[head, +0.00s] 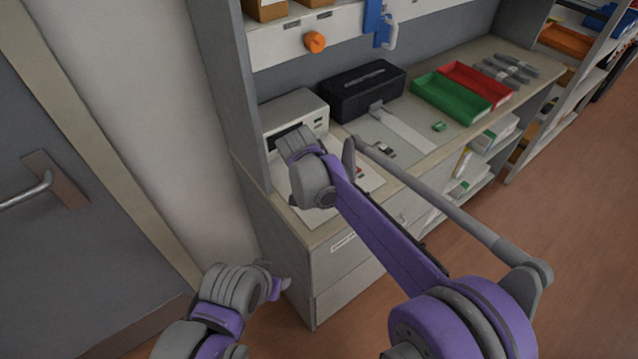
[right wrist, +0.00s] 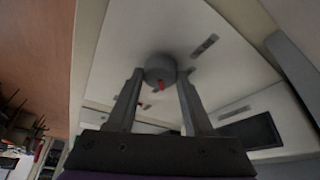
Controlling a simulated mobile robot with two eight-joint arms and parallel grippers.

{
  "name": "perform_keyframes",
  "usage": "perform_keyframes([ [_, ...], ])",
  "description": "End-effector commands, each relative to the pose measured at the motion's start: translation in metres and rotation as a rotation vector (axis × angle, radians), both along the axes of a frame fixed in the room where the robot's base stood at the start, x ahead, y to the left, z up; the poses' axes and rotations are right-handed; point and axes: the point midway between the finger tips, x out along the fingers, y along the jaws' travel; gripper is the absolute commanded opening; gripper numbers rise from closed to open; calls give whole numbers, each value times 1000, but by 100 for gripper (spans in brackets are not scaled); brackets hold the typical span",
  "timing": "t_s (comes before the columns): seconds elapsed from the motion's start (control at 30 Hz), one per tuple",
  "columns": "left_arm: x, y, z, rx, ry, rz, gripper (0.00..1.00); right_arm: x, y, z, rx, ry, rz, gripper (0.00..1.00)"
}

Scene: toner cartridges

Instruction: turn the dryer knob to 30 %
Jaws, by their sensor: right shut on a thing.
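The dryer is probably the white box (head: 305,105) at the left end of the counter in the head view, partly hidden by my right arm. In the right wrist view, a round grey knob (right wrist: 160,68) with a red pointer mark stands on a pale panel. My right gripper (right wrist: 160,82) has one finger on each side of the knob and is shut on it. The red mark points toward the bottom of that view. No percent scale is readable. My left gripper (head: 273,283) hangs low, left of the cabinet, away from the dryer; its jaws are unclear.
A black case (head: 362,90) stands right of the dryer. Green (head: 450,98) and red (head: 477,84) trays lie farther along the counter. An orange round thing (head: 315,42) hangs above on the shelf edge. A door (head: 75,210) is on the left.

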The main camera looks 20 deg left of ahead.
Motion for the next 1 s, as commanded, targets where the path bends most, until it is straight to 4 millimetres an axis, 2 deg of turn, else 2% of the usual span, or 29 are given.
perform_keyframes([
  [0.4, 2, 0, 5, 0, -3, 0, 50, 0, 2, 0, 0, 2, -203, 0],
  [0.97, 2, 0, 5, 0, -3, 0, 50, 0, 2, -1, 2, 3, -235, 0],
  [1.0, 2, 0, 5, 0, -3, 0, 50, 0, 2, -1, 2, 3, -235, 53],
])
